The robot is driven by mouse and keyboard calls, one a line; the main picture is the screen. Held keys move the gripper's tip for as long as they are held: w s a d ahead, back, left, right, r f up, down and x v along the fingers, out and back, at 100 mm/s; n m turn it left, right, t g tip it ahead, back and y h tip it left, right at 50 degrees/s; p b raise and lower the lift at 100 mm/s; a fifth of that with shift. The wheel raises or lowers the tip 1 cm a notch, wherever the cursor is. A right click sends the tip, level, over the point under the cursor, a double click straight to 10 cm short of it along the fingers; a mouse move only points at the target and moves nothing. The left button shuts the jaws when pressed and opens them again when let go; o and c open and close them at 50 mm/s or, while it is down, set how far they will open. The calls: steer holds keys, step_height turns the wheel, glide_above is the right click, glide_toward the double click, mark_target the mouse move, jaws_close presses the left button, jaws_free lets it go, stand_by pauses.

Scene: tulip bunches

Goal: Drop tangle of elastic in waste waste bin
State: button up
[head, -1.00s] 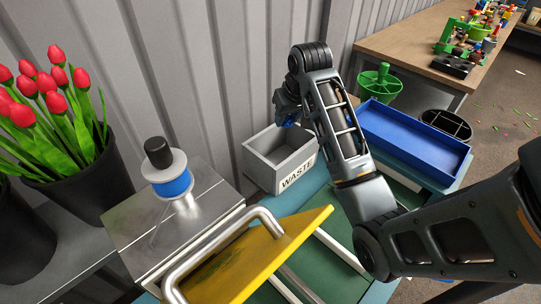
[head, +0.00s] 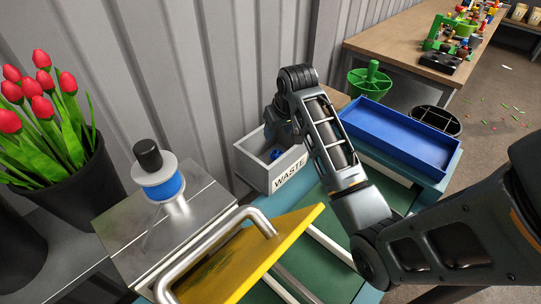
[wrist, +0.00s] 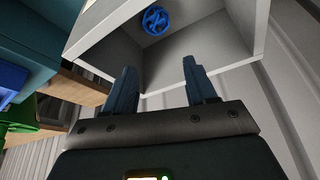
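The tangle of elastic is a small blue knot (wrist: 155,20). It is inside the waste bin, against its pale inner surface in the wrist view, and it also shows inside the bin in the head view (head: 275,155). The waste bin (head: 290,177) is a light grey open box marked WASTE, standing by the corrugated wall. My gripper (wrist: 158,85) is at the bin's opening with its two dark fingers spread apart and nothing between them. The tangle is apart from the fingers. In the head view my wrist hides part of the bin's back corner.
A blue tray (head: 395,140) stands to the right of the bin. A yellow hinged plate (head: 250,258) with a metal handle is in front. A blue-banded spool (head: 160,180) stands at left near potted red tulips (head: 35,100). A green holder (head: 370,83) is behind.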

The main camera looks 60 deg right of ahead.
steer(key=shift+o, duration=1.1)
steer(key=shift+r, duration=0.1)
steer(key=v, duration=0.7)
steer(key=shift+r+b, duration=0.25)
steer(key=shift+b, duration=0.1)
steer(key=shift+s+a, duration=0.1)
steer(key=shift+s, duration=0.2)
